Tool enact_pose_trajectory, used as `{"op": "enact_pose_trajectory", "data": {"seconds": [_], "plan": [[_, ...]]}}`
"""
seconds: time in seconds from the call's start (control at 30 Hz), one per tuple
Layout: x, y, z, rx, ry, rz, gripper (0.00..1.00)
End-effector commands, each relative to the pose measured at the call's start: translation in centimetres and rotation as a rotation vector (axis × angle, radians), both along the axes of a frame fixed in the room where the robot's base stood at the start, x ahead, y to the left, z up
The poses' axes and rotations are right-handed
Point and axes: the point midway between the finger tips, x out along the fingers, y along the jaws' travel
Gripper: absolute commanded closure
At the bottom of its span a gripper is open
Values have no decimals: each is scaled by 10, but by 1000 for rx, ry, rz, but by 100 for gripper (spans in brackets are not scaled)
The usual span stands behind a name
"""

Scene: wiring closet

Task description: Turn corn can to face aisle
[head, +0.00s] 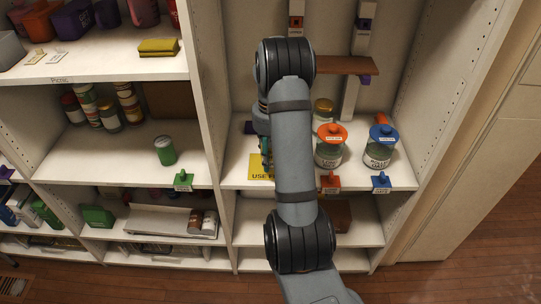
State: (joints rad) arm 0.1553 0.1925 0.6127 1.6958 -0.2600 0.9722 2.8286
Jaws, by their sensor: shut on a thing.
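My gripper (264,142) reaches into the right bay at the middle shelf, mostly hidden behind my own forearm. It is shut on a can with a teal and yellow side, which I take to be the corn can; only a narrow strip of it (266,154) shows left of the arm. The can's label and which way it faces are hidden. I cannot tell whether it touches the shelf.
A yellow sign (257,168) is beside the can. Right of my arm stand a red-lidded jar (331,148) and a blue-lidded jar (380,148). A green can (165,151) stands alone in the left bay. An upright divider (213,135) separates the bays.

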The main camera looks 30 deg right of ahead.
Motion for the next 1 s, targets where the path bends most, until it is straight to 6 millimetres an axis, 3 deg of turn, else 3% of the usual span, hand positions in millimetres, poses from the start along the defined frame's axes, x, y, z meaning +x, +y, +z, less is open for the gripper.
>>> {"op": "enact_pose_trajectory", "data": {"seconds": [0.03,0.43,1.0], "plan": [[-6,4,-7,-1,-2,2,91],[-47,24,-7,-1,-2,3,91],[25,-14,-1,0,1,2,91]]}}
